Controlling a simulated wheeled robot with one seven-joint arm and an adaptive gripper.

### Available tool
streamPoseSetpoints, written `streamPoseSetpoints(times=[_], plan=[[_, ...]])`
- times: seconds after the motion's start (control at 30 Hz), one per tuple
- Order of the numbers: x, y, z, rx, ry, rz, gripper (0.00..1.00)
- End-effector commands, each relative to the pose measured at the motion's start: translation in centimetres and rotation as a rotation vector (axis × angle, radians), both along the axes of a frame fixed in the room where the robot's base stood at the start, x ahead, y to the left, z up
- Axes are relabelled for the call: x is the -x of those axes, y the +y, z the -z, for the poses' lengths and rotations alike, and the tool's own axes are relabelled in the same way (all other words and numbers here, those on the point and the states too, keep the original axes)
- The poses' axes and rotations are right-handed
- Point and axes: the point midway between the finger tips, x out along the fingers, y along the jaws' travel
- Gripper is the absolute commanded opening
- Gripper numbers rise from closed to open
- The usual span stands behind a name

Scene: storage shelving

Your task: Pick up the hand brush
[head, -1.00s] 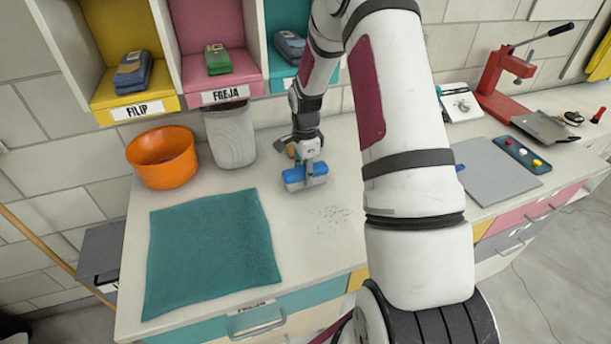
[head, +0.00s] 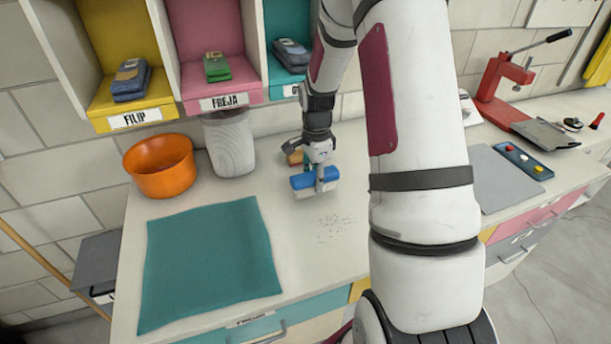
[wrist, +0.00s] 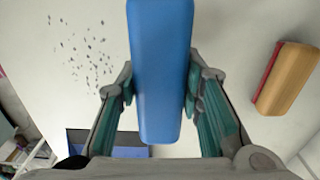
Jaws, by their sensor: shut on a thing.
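The hand brush looks like a blue block (wrist: 160,60) with a pale lower part. It also shows in the head view (head: 302,182), near the back of the worktop. My gripper (wrist: 160,85) is shut on it, with one finger against each long side. In the head view my gripper (head: 319,180) reaches down to it from above. I cannot tell whether the brush touches the worktop or is slightly above it.
A tan and red block (wrist: 285,80) lies right of my gripper in the wrist view. Dark crumbs (head: 333,228) lie in front of the brush. An orange bowl (head: 160,168), a grey bin (head: 231,145) and a teal cloth (head: 210,265) are to the left. Cubbies (head: 215,85) hang behind.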

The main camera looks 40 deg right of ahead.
Motion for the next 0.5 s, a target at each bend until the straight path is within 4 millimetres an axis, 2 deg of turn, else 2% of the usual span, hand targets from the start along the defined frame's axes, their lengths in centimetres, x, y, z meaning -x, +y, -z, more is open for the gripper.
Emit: streamPoseSetpoints(times=[0.03, 0.2, 0.5], plan=[[1.3, 0.0, -0.2, 0.001, 0.0, 0.002, 0.03], [5.3, -0.2, -0.5, 0.001, 0.0, 0.002, 0.03], [10.3, -0.4, -1.0, 0.0, -0.001, 0.001, 0.03]])
